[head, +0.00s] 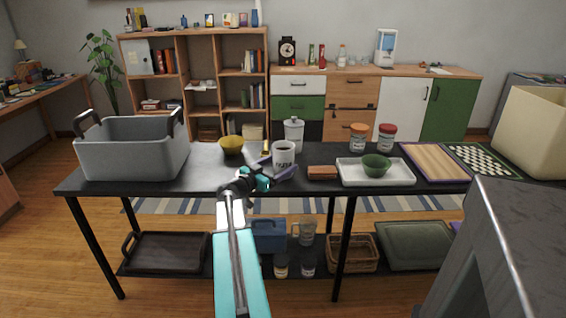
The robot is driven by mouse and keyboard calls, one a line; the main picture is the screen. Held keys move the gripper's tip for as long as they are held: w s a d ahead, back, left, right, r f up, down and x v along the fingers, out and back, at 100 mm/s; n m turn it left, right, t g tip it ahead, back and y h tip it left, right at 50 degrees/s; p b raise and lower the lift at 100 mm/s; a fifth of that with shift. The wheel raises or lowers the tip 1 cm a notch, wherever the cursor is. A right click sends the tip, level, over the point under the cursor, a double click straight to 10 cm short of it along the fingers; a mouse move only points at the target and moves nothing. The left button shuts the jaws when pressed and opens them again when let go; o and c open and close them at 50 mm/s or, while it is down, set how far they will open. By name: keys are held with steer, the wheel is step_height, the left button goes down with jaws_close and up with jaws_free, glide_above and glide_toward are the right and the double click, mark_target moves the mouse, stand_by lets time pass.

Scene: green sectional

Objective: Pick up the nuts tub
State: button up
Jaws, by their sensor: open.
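I cannot tell for sure which container is the nuts tub, as the labels are too small to read. Two lidded tubs stand at the back right of the black table: one with an orange lid (358,137) and one with a red lid (387,138). A white cup with dark lettering (283,154) stands near the middle, and a white lidded canister (294,132) is behind it. My gripper (277,168) is open, pointing away from me just in front of the cup. Whether it touches the cup is unclear. It is well left of the two lidded tubs.
A grey bin (135,148) fills the table's left end, with a yellow bowl (232,145) to its right. A brown block (322,173) and a white tray (349,176) holding a green bowl (376,165) lie right of my gripper. A cutting board (435,162) lies further right.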

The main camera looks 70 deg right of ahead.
steer(key=shift+x, duration=1.1)
steer(key=c, duration=1.4)
steer(key=shift+r, duration=0.2)
